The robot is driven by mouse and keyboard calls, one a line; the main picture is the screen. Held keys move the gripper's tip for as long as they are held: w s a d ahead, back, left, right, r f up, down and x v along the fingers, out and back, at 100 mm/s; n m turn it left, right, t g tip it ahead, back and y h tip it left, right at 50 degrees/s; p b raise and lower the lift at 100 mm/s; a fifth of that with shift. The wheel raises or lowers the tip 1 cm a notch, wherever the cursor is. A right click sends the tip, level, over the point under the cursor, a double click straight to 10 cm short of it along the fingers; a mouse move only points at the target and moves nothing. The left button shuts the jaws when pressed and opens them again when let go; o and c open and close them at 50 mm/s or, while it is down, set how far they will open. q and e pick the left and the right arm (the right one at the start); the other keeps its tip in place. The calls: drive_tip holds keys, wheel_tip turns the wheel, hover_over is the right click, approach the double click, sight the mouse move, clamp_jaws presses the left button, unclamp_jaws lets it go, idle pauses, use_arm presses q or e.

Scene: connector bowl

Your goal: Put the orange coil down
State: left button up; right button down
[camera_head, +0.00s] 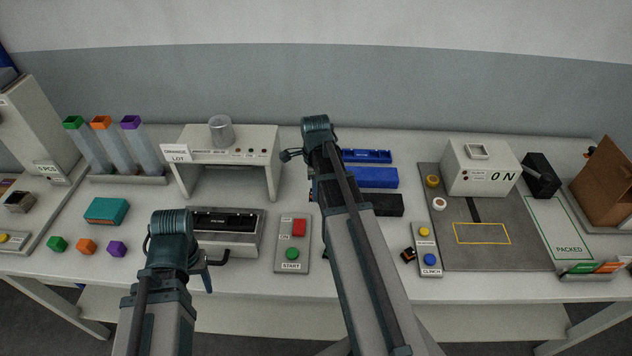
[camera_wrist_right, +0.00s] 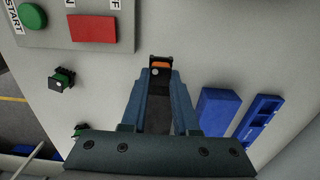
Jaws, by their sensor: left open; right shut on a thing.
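My right gripper (camera_wrist_right: 159,75) is shut on the orange coil (camera_wrist_right: 160,65). In the right wrist view, only the coil's orange end and a dark part show between the fingertips. The fingertips are over pale table surface, close to the red-button panel. In the head view my right arm hides the held coil and most of that gripper. My left gripper (camera_head: 206,279) is open at the front of the black-topped fixture (camera_head: 225,240), its fingers mostly hidden behind its wrist.
Blue bins (camera_head: 371,178) and a black bin (camera_head: 376,205) lie right of my right arm. The START panel (camera_head: 291,263) stands to its left. Small green-and-black pieces (camera_wrist_right: 61,80) lie near the panel. A black-and-orange piece (camera_head: 408,254) lies beside the CLINCH panel (camera_head: 428,244).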

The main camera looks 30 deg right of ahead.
drive_tip(key=s+a, duration=0.2)
drive_tip(key=s, duration=0.1)
drive_tip(key=s+a, duration=0.2)
drive_tip(key=s, duration=0.2)
drive_tip(key=s+a+r+p, duration=0.1)
drive_tip(key=s+a, duration=0.1)
drive_tip(key=s, duration=0.2)
drive_tip(key=shift+s+a, duration=0.1)
drive_tip(key=shift+a, duration=0.2)
